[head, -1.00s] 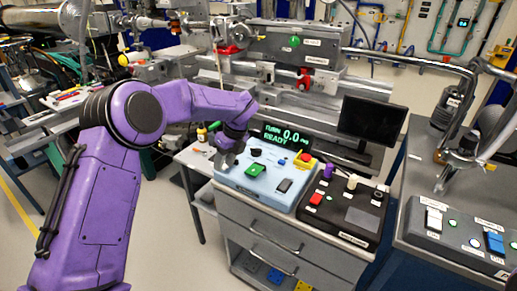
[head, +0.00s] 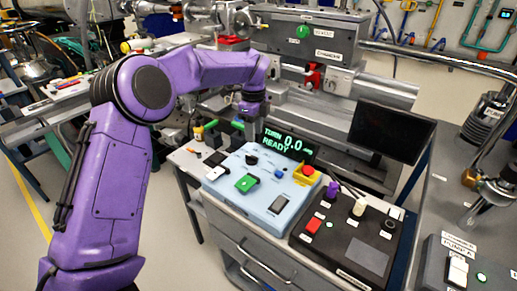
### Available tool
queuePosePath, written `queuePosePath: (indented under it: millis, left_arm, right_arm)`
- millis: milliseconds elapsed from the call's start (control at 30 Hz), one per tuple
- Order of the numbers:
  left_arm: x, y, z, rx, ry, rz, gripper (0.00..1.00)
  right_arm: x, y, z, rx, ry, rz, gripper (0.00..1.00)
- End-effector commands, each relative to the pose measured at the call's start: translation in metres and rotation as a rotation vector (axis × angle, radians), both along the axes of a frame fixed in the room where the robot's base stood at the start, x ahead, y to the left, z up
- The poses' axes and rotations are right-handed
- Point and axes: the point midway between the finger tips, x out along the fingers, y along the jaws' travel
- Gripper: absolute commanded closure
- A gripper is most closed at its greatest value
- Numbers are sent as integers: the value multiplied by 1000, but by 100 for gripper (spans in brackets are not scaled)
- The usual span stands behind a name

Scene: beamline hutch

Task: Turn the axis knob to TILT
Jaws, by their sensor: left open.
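A light blue control box (head: 225,200) stands on the grey cabinet. A black knob (head: 251,160) sits near its back edge; it looks like the axis knob, but its label and pointer are too small to read. A display (head: 287,145) behind the box shows "TURN 0.0 deg READY" in green. My left gripper (head: 236,131) is open and empty, pointing down above the back left edge of the box, just behind and left of the black knob and apart from it. My right gripper is out of view.
A black panel (head: 340,255) adjoins at right. A dark monitor (head: 390,130) stands behind.

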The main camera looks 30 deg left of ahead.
Motion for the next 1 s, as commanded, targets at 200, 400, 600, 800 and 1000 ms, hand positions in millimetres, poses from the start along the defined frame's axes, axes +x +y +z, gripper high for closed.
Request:
queuePosePath:
  millis: [200,400,600,800,1000]
  left_arm:
    - [-1,-1,-49,0,6,-3,60]
    - [-1,-1,-83,1,3,-2,60]
    - [-1,0,-92,0,0,0,60]
    - [-1,0,-92,0,0,0,73]
    - [-1,0,-92,0,0,0,100]
  right_arm:
    - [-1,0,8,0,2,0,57]
    - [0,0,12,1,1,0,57]
    - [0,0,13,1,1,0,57]
    - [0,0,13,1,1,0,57]
    - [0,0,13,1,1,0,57]
